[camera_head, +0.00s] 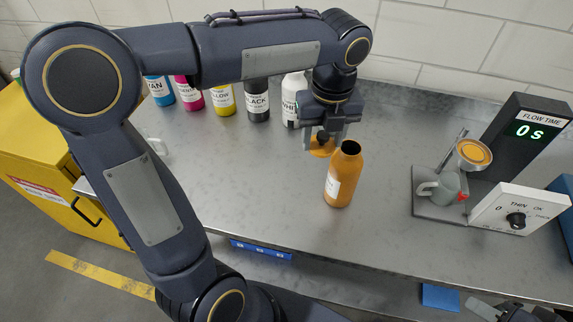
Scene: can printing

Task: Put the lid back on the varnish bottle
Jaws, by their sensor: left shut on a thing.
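The orange varnish bottle (339,181) stands upright on the steel bench with its dark mouth open and a white label on its side. My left gripper (324,139) points down just behind and left of the bottle. It is shut on the orange lid (319,152), whose dark top sits between the fingers. The lid is apart from the bottle mouth; whether it touches the bench is hard to tell. My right gripper (504,312) shows only in part at the bottom right edge, low and away from the bottle, and its jaws are unclear.
Cyan, magenta, yellow, black (257,101) and white (293,97) bottles stand in a row behind my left arm. On the right are a flow timer reading 0s (529,131), a grey mug (440,188) and a dial box (519,212). The bench front centre is clear.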

